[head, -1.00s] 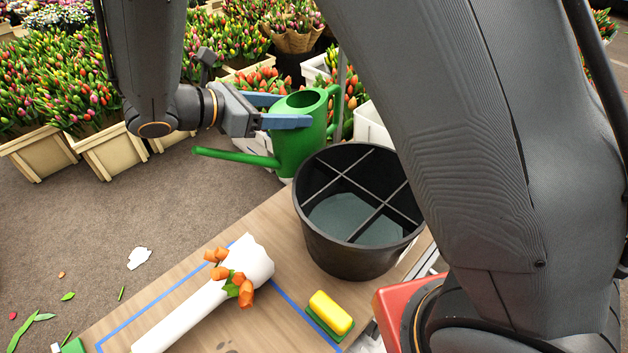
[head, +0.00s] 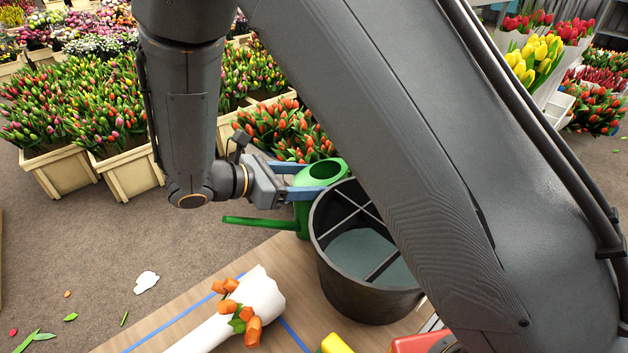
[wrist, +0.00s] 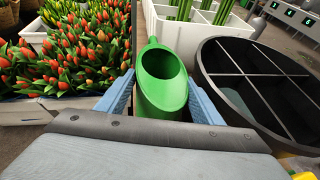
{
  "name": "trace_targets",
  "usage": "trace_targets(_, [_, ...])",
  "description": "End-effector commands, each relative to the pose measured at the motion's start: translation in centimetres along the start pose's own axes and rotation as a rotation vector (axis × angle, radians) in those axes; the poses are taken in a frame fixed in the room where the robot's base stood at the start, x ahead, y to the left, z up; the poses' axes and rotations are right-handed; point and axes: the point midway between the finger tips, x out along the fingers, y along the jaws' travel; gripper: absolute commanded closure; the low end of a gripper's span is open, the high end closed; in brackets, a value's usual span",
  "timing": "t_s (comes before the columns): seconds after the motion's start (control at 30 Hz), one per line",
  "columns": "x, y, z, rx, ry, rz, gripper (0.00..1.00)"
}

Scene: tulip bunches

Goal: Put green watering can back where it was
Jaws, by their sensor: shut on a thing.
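The green watering can (head: 304,208) is upright at the far end of the wooden table, left of the black divided bucket, its spout pointing left. My gripper (head: 318,192) is shut on the can, its blue fingers on either side of the body. In the wrist view the open top of the can (wrist: 163,82) sits between the two blue fingers (wrist: 163,100). The can's base is partly hidden, so I cannot tell whether it touches the table.
The black bucket (head: 330,270) with a cross divider stands close to the can's right. A white paper-wrapped orange tulip bunch (head: 262,292) and a yellow sponge (head: 336,344) lie nearer on the table (head: 293,262). Crates of tulips (head: 130,172) stand beyond on the floor.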

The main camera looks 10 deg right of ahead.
Motion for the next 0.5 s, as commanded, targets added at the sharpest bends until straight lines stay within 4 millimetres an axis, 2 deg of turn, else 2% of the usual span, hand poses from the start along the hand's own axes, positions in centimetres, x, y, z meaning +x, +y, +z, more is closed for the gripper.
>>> trace_targets(0.23, [0.10,0.00,-0.17,0.000,-0.001,0.000,1.00])
trace_targets(0.27, [0.08,0.01,-0.15,0.001,0.000,0.000,0.34])
trace_targets(0.3, [0.08,0.01,-0.14,0.001,0.000,0.000,0.32])
trace_targets(0.5, [0.08,0.00,-0.13,0.001,0.000,0.000,0.32])
